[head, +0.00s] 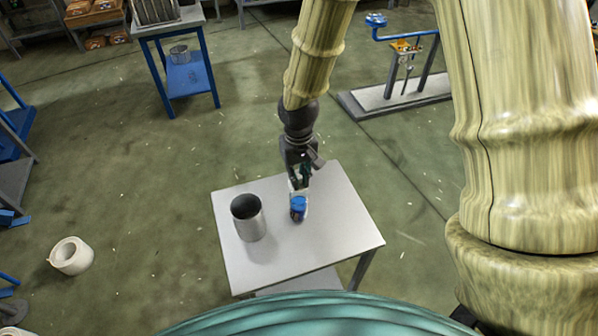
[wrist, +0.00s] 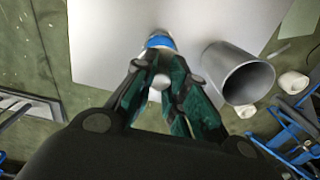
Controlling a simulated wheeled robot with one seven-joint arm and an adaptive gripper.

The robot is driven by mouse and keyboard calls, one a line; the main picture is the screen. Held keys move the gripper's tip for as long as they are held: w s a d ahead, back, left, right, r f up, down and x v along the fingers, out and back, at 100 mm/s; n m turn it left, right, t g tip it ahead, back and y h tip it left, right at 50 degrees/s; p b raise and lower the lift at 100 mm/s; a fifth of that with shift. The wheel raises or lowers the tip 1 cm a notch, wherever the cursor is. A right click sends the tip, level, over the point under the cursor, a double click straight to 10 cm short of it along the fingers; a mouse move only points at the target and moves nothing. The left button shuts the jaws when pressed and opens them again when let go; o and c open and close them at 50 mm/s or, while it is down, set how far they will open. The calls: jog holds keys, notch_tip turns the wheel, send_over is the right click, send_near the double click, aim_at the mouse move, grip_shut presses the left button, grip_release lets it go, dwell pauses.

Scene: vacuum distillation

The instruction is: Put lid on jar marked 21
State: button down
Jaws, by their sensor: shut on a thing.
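My gripper (wrist: 155,62) points down at a small grey table. Its fingers are close together around a small pale thing (wrist: 158,82), which may be the lid. The fingers hide most of it. A small jar-like thing with a blue part (head: 298,203) stands on the table just below my gripper (head: 299,183) in the head view. Its blue part (wrist: 160,41) also shows just beyond the fingertips in the wrist view. I cannot tell whether the pale thing touches it. No number 21 is readable.
An open metal cylinder (head: 248,218) stands on the grey table (head: 345,235), left of the jar in the head view. The table's right side is clear. A blue-legged table (head: 190,75) and a stand (head: 400,92) are farther back. A white roll (head: 71,256) lies on the floor.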

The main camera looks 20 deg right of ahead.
jog(key=shift+w+f+b, duration=0.1)
jog(key=shift+f+b, duration=0.45)
jog(key=shift+f, duration=0.3)
jog(key=shift+f+b, duration=0.8)
jog(key=shift+f, duration=0.85)
jog(key=shift+f+p, duration=0.3)
jog(key=shift+f, duration=0.15)
dwell(1.6)
jog(key=c, duration=0.9)
grip_release()
